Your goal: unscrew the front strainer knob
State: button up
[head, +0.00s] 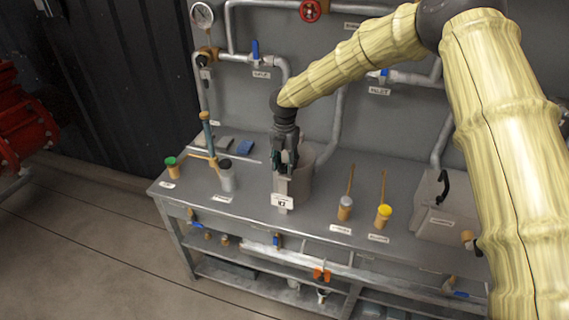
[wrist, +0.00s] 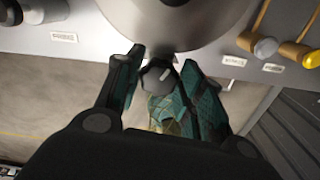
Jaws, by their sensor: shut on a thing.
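The front strainer knob (wrist: 157,76) is a dark round knob with a pale line on its face. It sits at the front of a large grey rounded body, the strainer (wrist: 180,22). My gripper (wrist: 161,62) has one finger on each side of the knob and is shut on it. In the head view my gripper (head: 285,168) points down at the front of the grey cylindrical strainer (head: 306,178), above a small white plate (head: 282,201). The knob is hidden there behind the fingers.
On the bench (head: 255,225), a green-topped plug (head: 171,163) and a hand pump (head: 226,180) stand left. Pipes with a red wheel (head: 311,10) run behind.

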aim_at(285, 165)
dwell(0.4)
jog(key=o, duration=1)
notch_tip(285, 165, up, 12)
